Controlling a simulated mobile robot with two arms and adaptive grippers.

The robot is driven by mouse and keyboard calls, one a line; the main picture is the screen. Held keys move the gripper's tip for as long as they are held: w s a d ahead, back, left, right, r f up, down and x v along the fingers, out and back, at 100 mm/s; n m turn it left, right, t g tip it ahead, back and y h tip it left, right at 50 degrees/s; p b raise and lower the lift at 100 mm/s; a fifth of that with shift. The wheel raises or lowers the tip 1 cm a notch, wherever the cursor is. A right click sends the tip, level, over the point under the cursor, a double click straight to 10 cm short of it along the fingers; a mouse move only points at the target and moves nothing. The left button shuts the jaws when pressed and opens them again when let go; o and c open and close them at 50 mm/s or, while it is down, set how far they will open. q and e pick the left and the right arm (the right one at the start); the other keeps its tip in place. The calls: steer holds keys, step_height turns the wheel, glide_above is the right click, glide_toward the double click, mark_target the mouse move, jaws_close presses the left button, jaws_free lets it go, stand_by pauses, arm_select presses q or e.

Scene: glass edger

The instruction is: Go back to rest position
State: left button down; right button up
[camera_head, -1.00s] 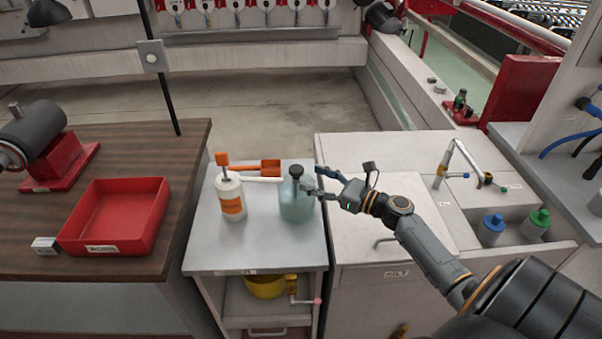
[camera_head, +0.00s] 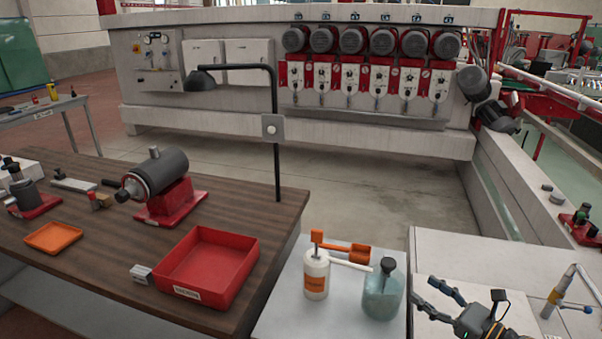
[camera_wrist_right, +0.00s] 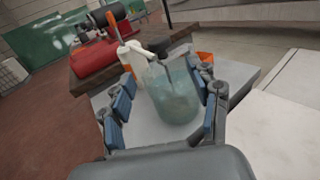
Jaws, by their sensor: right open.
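My right gripper (camera_head: 424,294) is at the lower right of the head view, open and empty. Its fingertips point left, toward the translucent blue-green bottle (camera_head: 382,295) with a dark cap, and a small gap shows between them. The bottle stands upright on the grey side table (camera_head: 282,318). In the right wrist view, the spread fingers (camera_wrist_right: 168,105) frame the bottle (camera_wrist_right: 175,98) ahead of them without visibly gripping it. My left gripper is in neither view.
A white bottle (camera_head: 316,277) with an orange label and an orange scoop-like tool (camera_head: 347,253) are beside the blue-green bottle. A red bin (camera_head: 212,268) and a lamp post (camera_head: 276,170) stand on the wooden bench (camera_head: 95,275). Open floor (camera_head: 370,180) lies behind.

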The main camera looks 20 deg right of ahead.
steer(key=s+a+f+n+g+y, duration=0.1)
steer(key=a+f+n, duration=0.1)
steer(key=a+n, duration=0.1)
steer(key=s+a+f+n+g, duration=0.2)
steer(key=a+n, duration=0.1)
steer(key=a, duration=0.2)
steer(key=s+a+f+n+g+y, duration=0.1)
steer(key=s+a+f+n+g, duration=0.1)
steer(key=a, duration=0.3)
steer(key=shift+n+y, duration=0.3)
steer(key=shift+n, duration=0.5)
steer(key=s+a+f+n+g+h, duration=0.1)
steer(key=s+a+f+n+g, duration=0.45)
steer(key=s+a+n, duration=0.4)
steer(key=s+n+g+h, duration=0.3)
steer(key=s+n+h, duration=0.6)
steer(key=n, duration=0.5)
step_height(320, 180, down, 26)
steer(key=s+f, duration=0.1)
steer(key=s, duration=0.1)
steer(key=s+d+f+g, duration=0.1)
steer(key=s+f, duration=0.6)
steer(key=s, duration=0.1)
steer(key=s+d+f+g, duration=0.1)
steer(key=s+d+f, duration=0.1)
steer(key=s+f, duration=0.6)
steer(key=shift+s+d, duration=0.15)
steer(key=shift+d, duration=0.15)
